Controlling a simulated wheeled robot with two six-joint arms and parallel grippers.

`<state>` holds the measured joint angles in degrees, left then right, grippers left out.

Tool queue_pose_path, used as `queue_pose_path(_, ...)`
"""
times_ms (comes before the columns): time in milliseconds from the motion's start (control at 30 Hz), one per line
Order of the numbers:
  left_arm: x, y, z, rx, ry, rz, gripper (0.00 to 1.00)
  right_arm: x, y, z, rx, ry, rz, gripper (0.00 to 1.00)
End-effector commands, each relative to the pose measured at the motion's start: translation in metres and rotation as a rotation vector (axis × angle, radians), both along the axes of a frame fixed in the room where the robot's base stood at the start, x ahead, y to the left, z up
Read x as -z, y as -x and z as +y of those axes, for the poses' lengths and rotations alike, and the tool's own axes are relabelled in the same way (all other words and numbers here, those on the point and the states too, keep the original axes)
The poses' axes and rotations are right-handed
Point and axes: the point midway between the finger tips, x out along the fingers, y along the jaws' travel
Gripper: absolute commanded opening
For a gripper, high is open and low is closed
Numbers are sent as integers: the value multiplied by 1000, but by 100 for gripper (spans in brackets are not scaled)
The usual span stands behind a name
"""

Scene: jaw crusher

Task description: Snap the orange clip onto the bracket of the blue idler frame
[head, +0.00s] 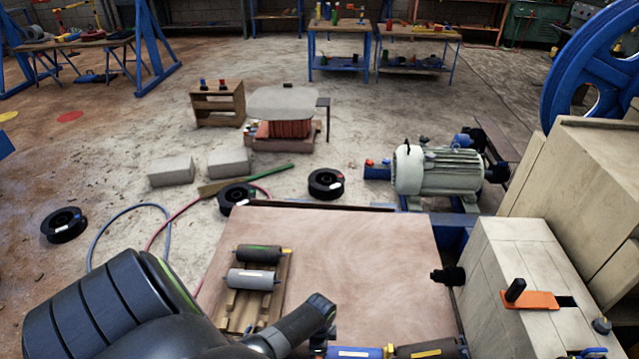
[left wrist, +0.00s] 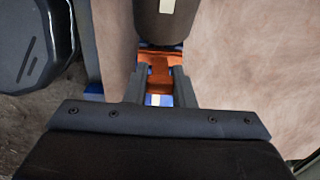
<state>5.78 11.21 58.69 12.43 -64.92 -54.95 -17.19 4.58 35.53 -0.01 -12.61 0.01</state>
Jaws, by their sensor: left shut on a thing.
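The orange clip (left wrist: 160,72) is between the two fingers of my left gripper (left wrist: 161,80) in the left wrist view, and the gripper is shut on it. The clip's far end lies close against a dark roller (left wrist: 160,22); I cannot tell whether it touches. The clip also shows as a small orange piece at the bottom edge of the head view (head: 388,351), beside the dark roller (head: 430,348). A blue part with a white label (head: 352,352), perhaps of the idler frame, lies left of the clip. The bracket is not clearly visible. My right gripper is out of view.
A brown tabletop (head: 350,265) lies ahead, mostly clear. Two loose rollers (head: 253,279) lie on a wooden rack (head: 235,313) at its left. A pale block with an orange plate (head: 530,299) stands at the right. A motor (head: 440,170) sits behind the table.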

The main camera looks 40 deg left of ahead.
Motion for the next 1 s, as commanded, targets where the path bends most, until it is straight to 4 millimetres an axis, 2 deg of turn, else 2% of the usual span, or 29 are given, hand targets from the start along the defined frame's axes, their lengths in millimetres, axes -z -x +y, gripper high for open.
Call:
queue_pose_path(167, 6, 0, 0, 0, 0, 0, 0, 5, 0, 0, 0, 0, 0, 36)
queue_pose_path(200, 6, 0, 0, 0, 0, 0, 24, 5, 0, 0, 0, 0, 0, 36)
queue_pose_path(400, 5, 0, 0, 0, 0, 0, 48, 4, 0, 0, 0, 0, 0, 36)
queue_pose_path(767, -1, 0, 0, 0, 0, -1, 48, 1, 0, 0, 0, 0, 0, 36)
queue_pose_path(867, -13, 0, 0, 1, -1, -2, 48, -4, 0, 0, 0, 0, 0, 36)
queue_pose_path(1000, -37, -1, 0, 1, 0, -4, 48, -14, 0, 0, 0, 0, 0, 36)
